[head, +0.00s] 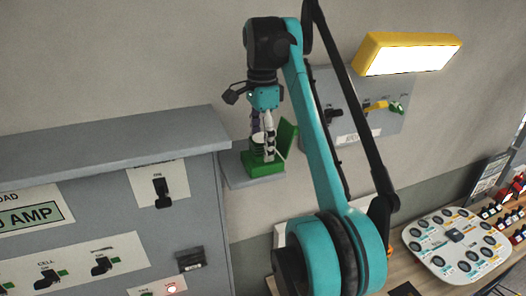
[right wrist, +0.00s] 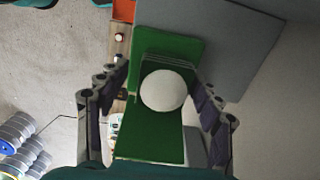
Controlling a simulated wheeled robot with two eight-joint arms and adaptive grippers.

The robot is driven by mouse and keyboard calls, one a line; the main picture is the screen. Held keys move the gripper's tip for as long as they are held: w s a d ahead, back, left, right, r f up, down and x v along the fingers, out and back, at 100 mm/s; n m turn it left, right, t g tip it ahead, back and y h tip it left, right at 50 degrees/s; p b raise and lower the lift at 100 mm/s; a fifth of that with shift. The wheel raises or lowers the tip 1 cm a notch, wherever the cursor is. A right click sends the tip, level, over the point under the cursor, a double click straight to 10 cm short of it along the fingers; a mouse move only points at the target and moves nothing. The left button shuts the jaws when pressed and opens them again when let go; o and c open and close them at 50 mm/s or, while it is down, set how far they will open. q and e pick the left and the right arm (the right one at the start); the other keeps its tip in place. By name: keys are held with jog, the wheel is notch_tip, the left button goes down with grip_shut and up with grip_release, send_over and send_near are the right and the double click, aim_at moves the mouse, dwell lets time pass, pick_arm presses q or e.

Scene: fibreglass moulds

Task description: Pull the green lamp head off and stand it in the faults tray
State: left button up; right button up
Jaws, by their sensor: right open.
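A green stand (head: 262,164) with a green upright plate (head: 287,139) sits on a small grey ledge beside the cabinet. In the right wrist view the green part (right wrist: 150,147) has a white round-topped piece (right wrist: 163,90) in its middle. I cannot tell whether this is the green lamp head. My right gripper (head: 264,151) points down at it, open; in the right wrist view its fingers (right wrist: 158,113) stand on either side of the white piece, with gaps. I cannot make out a faults tray for certain. My left gripper is not in view.
The grey cabinet (head: 90,150) with switches stands left. A wall panel (head: 350,130) with a yellow-and-green handle (head: 390,106) is behind my arm, below a lit yellow lamp (head: 410,54). A white plate with round dials (head: 456,246) lies on the bench at lower right.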

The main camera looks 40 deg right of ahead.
jog(key=shift+w+d+f, duration=0.15)
jog(key=shift+w+f, duration=0.2)
jog(key=shift+f, duration=0.4)
jog(key=shift+s+r, duration=0.1)
jog(key=shift+s, duration=0.15)
jog(key=shift+w, duration=0.15)
dwell(0.6)
grip_shut()
